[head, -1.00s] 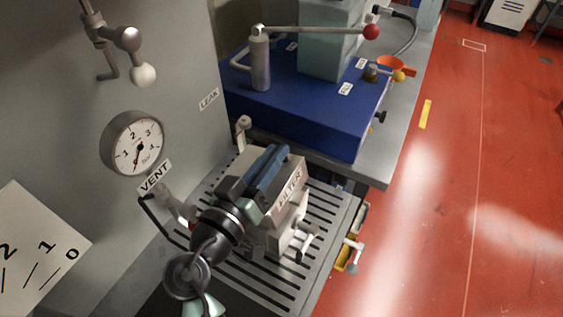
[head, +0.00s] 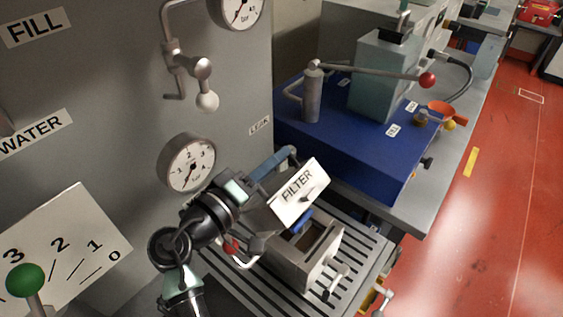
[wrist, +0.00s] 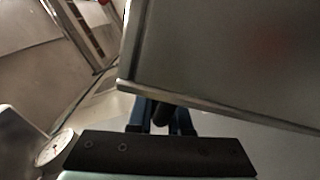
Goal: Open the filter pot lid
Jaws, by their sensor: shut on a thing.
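The filter pot's lid (head: 311,180), with its white FILTER label, is raised and tilted above the pot. The grey pot body (head: 318,265) sits on the slatted drip grate, its rectangular opening partly uncovered. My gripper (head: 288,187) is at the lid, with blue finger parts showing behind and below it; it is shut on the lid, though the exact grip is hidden. In the wrist view, a large grey panel, apparently the lid (wrist: 220,55), fills the upper right. My blue fingers (wrist: 160,115) show below its edge, around a dark piece.
A gauge (head: 188,164) is on the grey wall close to my arm. A tap with a white knob (head: 207,101) is above it. A blue press base (head: 350,130) stands behind the pot. The slatted grate (head: 352,240) is bare around the pot.

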